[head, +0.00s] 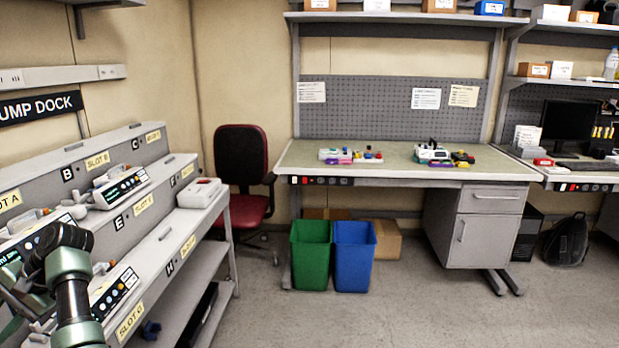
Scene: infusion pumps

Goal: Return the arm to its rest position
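My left arm (73,290), green and black, rises from the bottom left in front of the pump dock rack (153,255). Its wrist bends toward the left edge, in front of a pump. My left gripper is at that edge, dark and partly cut off, and its fingers cannot be made out. Pumps with lit screens sit on the rack: one by slot B (122,187), one at the left edge (30,243), and one by slot G (115,290). Whether the gripper touches any pump cannot be told. My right gripper is not in view.
A white device (200,192) sits on the rack's right end. A red chair (242,175), a green bin (310,254), a blue bin (354,256) and a workbench (383,165) stand beyond. The grey floor (400,318) in front is clear.

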